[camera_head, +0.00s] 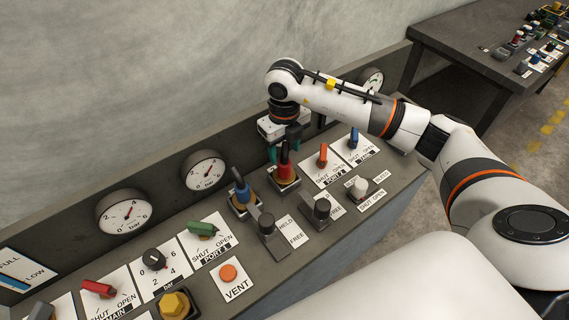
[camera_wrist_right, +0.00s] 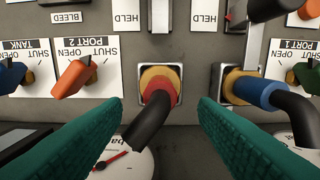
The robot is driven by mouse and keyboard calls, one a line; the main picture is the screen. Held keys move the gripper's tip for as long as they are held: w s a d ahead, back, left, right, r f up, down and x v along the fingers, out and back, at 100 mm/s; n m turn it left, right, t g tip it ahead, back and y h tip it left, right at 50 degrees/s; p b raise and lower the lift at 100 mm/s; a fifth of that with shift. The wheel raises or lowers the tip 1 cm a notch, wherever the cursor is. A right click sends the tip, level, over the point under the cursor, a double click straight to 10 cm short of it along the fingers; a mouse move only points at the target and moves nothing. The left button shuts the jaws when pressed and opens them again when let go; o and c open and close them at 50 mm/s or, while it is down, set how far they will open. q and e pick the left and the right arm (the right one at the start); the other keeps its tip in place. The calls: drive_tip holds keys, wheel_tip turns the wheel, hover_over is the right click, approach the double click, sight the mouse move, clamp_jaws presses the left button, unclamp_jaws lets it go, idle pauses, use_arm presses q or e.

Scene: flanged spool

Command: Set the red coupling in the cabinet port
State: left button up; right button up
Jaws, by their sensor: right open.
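The red coupling (camera_head: 284,172) stands at a square port with a yellow ring (camera_head: 285,181) on the cabinet's sloping panel. In the right wrist view the red coupling (camera_wrist_right: 158,88) shows inside the yellow ring, with a black hose running from it towards the camera. I cannot tell how deep it sits. My right gripper (camera_head: 282,150) is above the coupling. In the wrist view its green fingers (camera_wrist_right: 160,112) are open, one on each side of the hose and coupling, with gaps visible on both sides. My left gripper is not in view.
A blue coupling (camera_head: 241,190) with a dark hose is at the neighbouring port. Dark levers (camera_head: 267,223) with HELD and FREE labels stand in front of the ports. Orange (camera_head: 323,154) and blue valve handles are to the right. Gauges (camera_head: 204,171) line the back panel.

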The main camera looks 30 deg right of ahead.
wheel_tip(320, 180, up, 5)
drive_tip(key=shift+r+b, duration=0.15)
drive_tip(key=shift+b, duration=0.35)
idle(0.7)
